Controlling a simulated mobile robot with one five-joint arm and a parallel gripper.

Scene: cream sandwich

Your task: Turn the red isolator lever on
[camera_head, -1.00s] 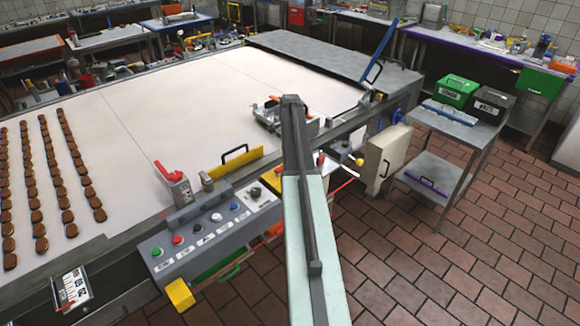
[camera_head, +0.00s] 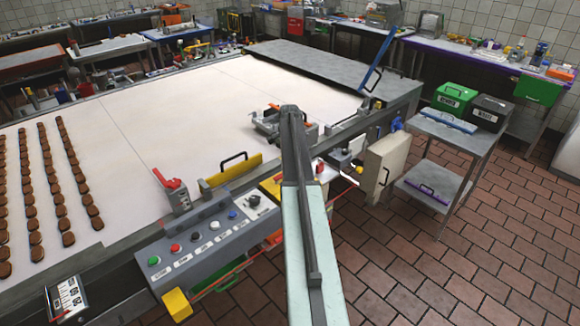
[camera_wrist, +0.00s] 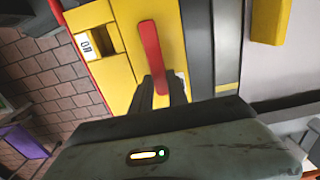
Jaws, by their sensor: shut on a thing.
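The red lever (camera_wrist: 150,45) stands out from a yellow isolator box (camera_wrist: 116,65) in the wrist view. It runs almost upright in the picture, leaning slightly left at its top. My gripper (camera_wrist: 161,88) is shut on the lever's lower end, with one dark finger on each side. A white label (camera_wrist: 86,45) with dark letters, seemingly "ON" seen turned, sits in a recess left of the lever. In the head view my arm hides the gripper and the held lever; part of a yellow box (camera_head: 272,187) shows just left of the arm.
A grey button panel (camera_head: 210,238) lies left of my arm. Another red-handled part (camera_head: 168,180) stands on the conveyor edge. A cream box (camera_head: 383,165) and a steel cart (camera_head: 455,135) stand to the right. The tiled floor (camera_head: 430,265) is clear at the front right.

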